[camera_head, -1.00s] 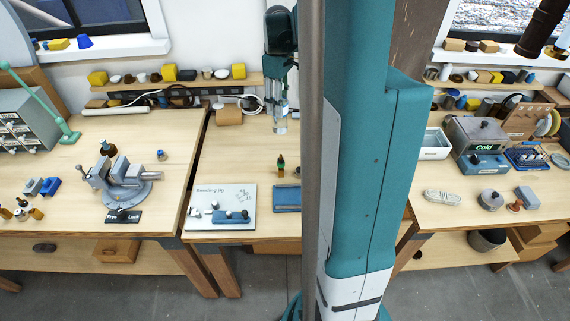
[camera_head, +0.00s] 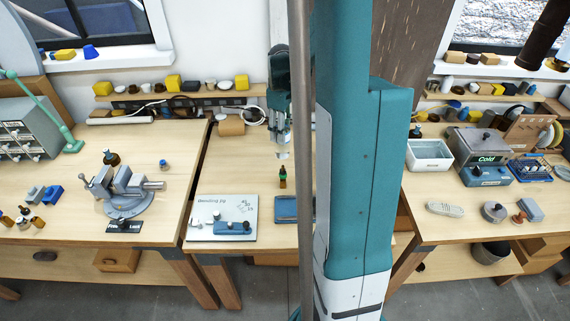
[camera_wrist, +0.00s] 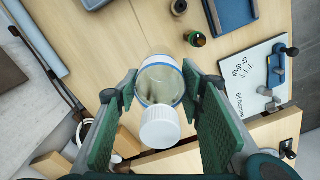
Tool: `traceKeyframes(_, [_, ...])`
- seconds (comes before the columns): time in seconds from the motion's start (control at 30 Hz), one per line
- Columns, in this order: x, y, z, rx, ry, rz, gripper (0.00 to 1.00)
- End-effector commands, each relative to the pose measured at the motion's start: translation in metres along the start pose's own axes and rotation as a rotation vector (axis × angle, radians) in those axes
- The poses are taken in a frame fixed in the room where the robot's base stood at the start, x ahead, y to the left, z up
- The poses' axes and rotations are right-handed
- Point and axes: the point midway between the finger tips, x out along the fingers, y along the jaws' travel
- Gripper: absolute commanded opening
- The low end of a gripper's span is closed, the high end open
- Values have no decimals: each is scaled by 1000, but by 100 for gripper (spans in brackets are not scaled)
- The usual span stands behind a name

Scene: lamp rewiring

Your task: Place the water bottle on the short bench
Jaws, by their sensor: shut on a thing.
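My gripper (camera_head: 280,132) is over the middle bench (camera_head: 262,180), which is narrow and has a pale wood top. Its two green-padded fingers (camera_wrist: 160,92) are shut on a clear water bottle with a blue ring and a white cap (camera_wrist: 160,128). The cap faces the wrist camera. In the head view the bottle (camera_head: 283,153) shows only small below the fingers. I cannot tell whether its base touches the bench top.
A bending jig board (camera_head: 222,205), a blue tray (camera_head: 286,208) and a small dark bottle with a green band (camera_head: 283,177) are on the middle bench. A vise (camera_head: 127,187) is on the left bench. A shelf with blocks (camera_head: 190,92) runs behind. The right bench holds a white bin (camera_head: 430,152).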

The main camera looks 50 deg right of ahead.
Motion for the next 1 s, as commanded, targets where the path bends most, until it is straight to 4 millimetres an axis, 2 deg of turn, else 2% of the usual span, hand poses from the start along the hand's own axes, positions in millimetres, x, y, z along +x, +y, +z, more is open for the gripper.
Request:
traceKeyframes(0.43, [48,0,0,0,0,0,19])
traceKeyframes(1.0, [58,0,0,0,0,0,19])
